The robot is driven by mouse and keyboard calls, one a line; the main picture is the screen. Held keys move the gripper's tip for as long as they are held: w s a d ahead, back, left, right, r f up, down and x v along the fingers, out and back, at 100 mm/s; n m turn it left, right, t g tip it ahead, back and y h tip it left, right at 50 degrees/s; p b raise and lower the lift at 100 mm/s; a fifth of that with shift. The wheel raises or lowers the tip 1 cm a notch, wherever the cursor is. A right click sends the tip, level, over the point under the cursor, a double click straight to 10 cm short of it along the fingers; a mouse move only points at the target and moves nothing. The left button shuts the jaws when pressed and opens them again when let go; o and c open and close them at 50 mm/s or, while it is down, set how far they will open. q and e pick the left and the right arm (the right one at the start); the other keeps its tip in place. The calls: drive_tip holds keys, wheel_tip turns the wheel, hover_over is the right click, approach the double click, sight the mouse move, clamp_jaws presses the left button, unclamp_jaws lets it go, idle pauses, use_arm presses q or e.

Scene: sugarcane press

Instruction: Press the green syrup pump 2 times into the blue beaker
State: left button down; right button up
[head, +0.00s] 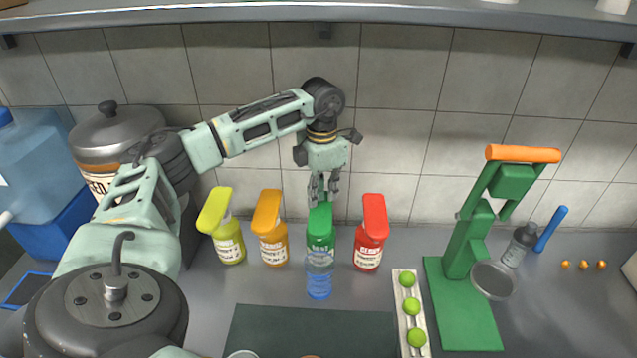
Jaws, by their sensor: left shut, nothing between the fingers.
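The green syrup pump (320,228) stands upright in the row of bottles by the back wall. A clear, blue-tinted vessel, apparently the blue beaker (319,287), stands right in front of it and overlaps its lower part and label. My left gripper (323,198) points down with its fingers shut and empty, right over the head of the green pump. The fingers hide part of that head, and I cannot tell whether they touch it. My right gripper is not in view.
Yellow (229,240) and orange (271,240) pumps stand left of the green one, a red pump (369,245) close on its right. A tray (426,340) of green fruit and a green press (462,300) stand right. A dark mat (300,330) lies in front.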

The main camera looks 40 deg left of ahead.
sight(321, 205)
use_arm(q)
drive_tip(key=shift+f+b, duration=1.1)
drive_tip(key=shift+f, duration=0.85)
drive_tip(key=shift+r+p, duration=1.85)
drive_tip(key=shift+r, duration=0.6)
drive_tip(key=shift+f, duration=0.1)
